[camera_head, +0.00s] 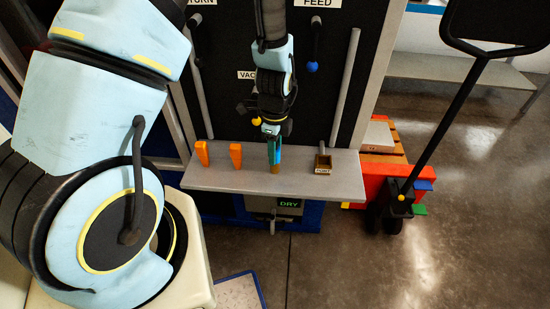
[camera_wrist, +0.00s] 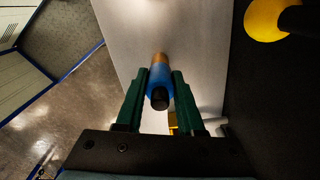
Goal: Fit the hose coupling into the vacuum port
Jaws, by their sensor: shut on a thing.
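My gripper (camera_head: 273,146) is shut on the hose coupling, a blue cylinder with a brass-coloured tip (camera_head: 275,168), over the grey shelf (camera_head: 215,180). In the wrist view the coupling (camera_wrist: 159,78) lies between my green fingers (camera_wrist: 160,88), its black end toward the camera and its brass tip toward the shelf. I cannot tell whether the tip touches the shelf. A small brass-coloured box with a dark opening and a label that seems to read PORT (camera_head: 322,166) stands on the shelf to the right, apart from the coupling.
Two orange upright pieces (camera_head: 202,153) (camera_head: 236,155) stand on the shelf to the left. A yellow knob (camera_head: 256,121) is behind my gripper and a blue-knobbed lever (camera_head: 312,66) hangs above right. A lit DRY display (camera_head: 290,203) is below the shelf. A pallet truck (camera_head: 400,195) stands at right.

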